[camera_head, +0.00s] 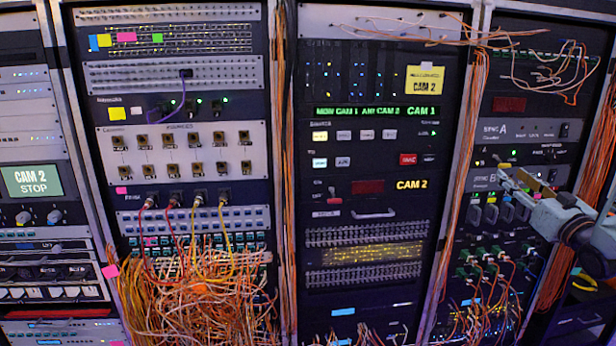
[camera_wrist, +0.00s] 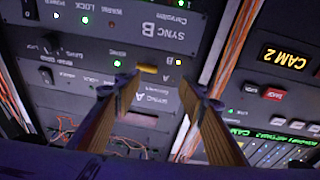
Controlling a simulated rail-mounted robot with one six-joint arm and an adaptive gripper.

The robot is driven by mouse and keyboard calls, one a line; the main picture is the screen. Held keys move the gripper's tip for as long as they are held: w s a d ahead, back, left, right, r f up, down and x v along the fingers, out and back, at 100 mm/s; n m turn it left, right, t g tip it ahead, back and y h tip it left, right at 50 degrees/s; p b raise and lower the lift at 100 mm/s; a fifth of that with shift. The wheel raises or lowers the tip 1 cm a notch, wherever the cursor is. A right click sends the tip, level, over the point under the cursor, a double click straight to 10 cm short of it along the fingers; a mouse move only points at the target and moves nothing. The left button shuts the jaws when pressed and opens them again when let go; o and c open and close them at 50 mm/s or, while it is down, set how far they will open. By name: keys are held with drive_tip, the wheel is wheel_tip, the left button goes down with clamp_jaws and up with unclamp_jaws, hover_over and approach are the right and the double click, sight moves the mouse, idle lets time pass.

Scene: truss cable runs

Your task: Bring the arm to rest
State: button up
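My gripper (camera_head: 502,170) reaches in from the right in the head view, in front of the right-hand rack between the SYNC A panel (camera_head: 520,133) and the SYNC B panel. In the wrist view, which looks upside down, my gripper (camera_wrist: 159,86) has its two fingers apart with nothing held between them. A small yellow part (camera_wrist: 147,68) shows on the rack just beyond the left fingertip. Whether that fingertip touches it I cannot tell.
A row of grey connectors (camera_head: 490,214) sits below my gripper, with green plugs and orange cables under it. Orange cable bundles (camera_head: 466,150) run down beside the rack. The middle rack has a red button (camera_wrist: 273,94) and a CAM 2 label (camera_wrist: 284,57).

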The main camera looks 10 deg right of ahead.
drive_tip(key=a+r+m+g+h, duration=0.1)
drive_tip(key=a+r+g+h, duration=0.4)
drive_tip(key=a, duration=1.1)
drive_tip(key=s+a+r+g+y, duration=0.2)
drive_tip(key=s+a+r+g, duration=0.1)
drive_tip(key=s+a, duration=0.5)
drive_tip(key=s+a+f+g+y, duration=0.1)
drive_tip(key=s+a+f+g, duration=0.1)
drive_tip(key=s+a, duration=0.7)
drive_tip(key=s+a+f+g+y, duration=0.1)
drive_tip(key=s+a+f+g, duration=0.2)
drive_tip(key=s+a, duration=0.6)
drive_tip(key=s+a+f+g+y, duration=0.1)
drive_tip(key=s+a, duration=0.8)
drive_tip(key=s, duration=1.8)
drive_tip(key=shift+f+n+g, duration=0.3)
drive_tip(key=shift+f+g, duration=0.65)
drive_tip(key=shift+g, duration=0.15)
drive_tip(key=shift+a, duration=0.1)
drive_tip(key=shift+c, duration=0.5)
drive_tip(key=c, duration=0.4)
